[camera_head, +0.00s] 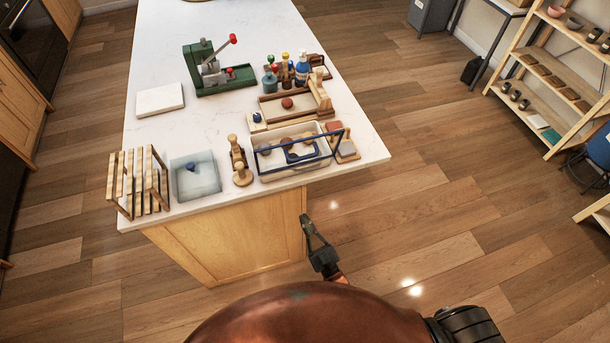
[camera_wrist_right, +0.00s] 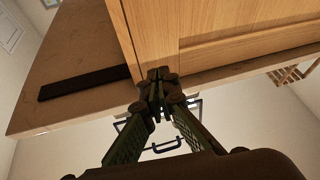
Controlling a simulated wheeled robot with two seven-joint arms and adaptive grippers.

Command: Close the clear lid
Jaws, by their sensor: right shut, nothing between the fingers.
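A pale box (camera_head: 292,176) stands near the front right edge of the counter. A clear lid with a dark blue frame (camera_head: 326,134) shows over it, and it looks tilted up rather than flat. Round brown items and a blue piece show inside the box. My right gripper (camera_head: 306,220) is shut and empty, beside the counter's front right corner, below and in front of the box and apart from it. In the right wrist view its fingertips (camera_wrist_right: 158,78) meet near the wooden cabinet front. My left gripper is not in view.
A translucent bluish container (camera_head: 208,180) and a wooden slatted rack (camera_head: 128,172) stand left of the box. The counter edge (camera_head: 375,157) and cabinet (camera_head: 235,245) are beside my right gripper.

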